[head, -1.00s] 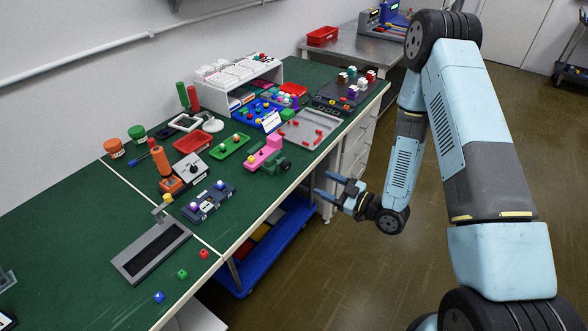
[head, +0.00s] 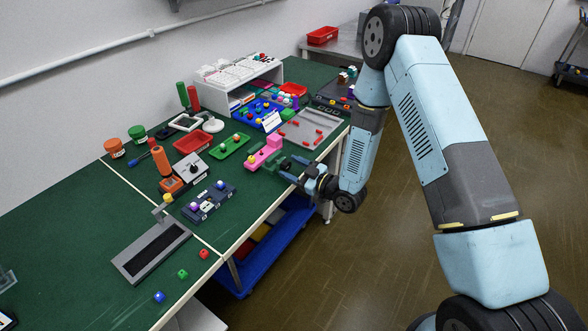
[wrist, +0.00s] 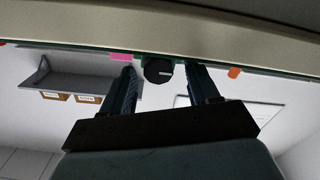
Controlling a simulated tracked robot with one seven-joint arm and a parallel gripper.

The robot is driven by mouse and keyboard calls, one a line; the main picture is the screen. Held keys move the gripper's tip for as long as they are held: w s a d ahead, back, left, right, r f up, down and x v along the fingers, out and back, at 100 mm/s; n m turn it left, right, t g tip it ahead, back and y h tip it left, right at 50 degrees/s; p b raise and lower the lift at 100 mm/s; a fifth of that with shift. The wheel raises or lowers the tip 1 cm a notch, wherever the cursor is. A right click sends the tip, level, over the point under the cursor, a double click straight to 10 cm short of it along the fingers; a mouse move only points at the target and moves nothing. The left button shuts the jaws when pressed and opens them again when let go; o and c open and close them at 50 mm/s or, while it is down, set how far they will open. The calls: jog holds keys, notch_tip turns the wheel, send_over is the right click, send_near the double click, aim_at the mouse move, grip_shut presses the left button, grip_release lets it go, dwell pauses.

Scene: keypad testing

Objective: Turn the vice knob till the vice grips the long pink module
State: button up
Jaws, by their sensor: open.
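The long pink module (head: 265,150) lies on the green bench top near its front edge, at the green vice (head: 275,166). The pink module also shows as a small strip in the wrist view (wrist: 121,57). The dark round vice knob (wrist: 158,70), with a pale mark, shows between my two fingers in the wrist view. My gripper (head: 291,168) is open at the bench's front edge, its fingers pointing at the vice, and it also shows in the wrist view (wrist: 160,76). The knob is hard to make out in the head view. I cannot tell whether the fingers touch it.
A green tray (head: 231,151) and a grey tray with red pieces (head: 301,137) lie close to the vice. A dark blue box with round knobs (head: 208,204) stands to the left.

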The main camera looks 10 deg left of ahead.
jog(key=c, duration=1)
jog(key=shift+d, duration=0.2)
jog(key=shift+c, duration=0.2)
jog(key=shift+a, duration=0.15)
jog(key=shift+a+m, duration=0.1)
jog(key=shift+m, duration=0.5)
jog(key=m, duration=0.9)
jog(key=shift+w+m, duration=0.1)
jog(key=shift+m, duration=0.2)
